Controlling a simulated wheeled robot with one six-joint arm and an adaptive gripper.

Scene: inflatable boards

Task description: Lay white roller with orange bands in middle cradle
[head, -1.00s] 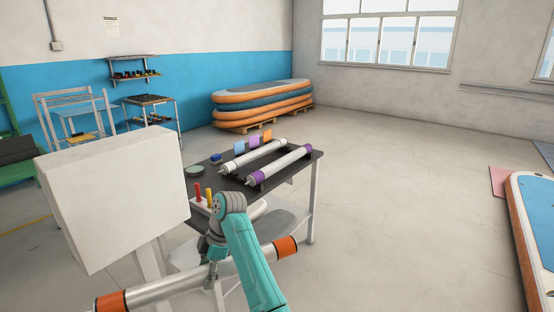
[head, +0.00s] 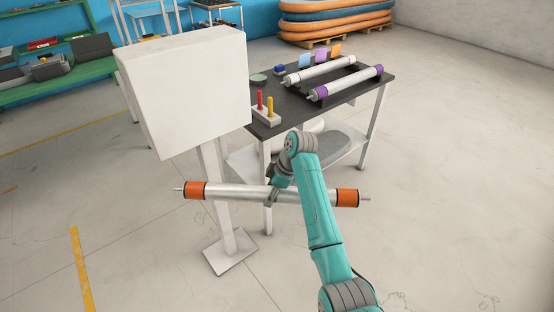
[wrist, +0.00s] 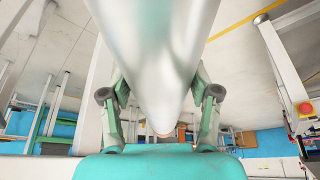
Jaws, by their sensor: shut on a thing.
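The white roller with orange bands (head: 235,193) is in my gripper (head: 274,196), held crosswise near its middle and nearly level in the head view. It is in front of the table, lower than the tabletop in the picture. In the wrist view the roller (wrist: 155,50) fills the middle, between the two fingers (wrist: 160,112). On the dark rack lie a plain white roller (head: 322,71) and a white roller with purple bands (head: 348,84). A dark gap (head: 338,80) lies between them. I cannot clearly make out the middle cradle.
A white panel on a post (head: 185,90) stands close on the left, its post behind the held roller. Floor at right is free.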

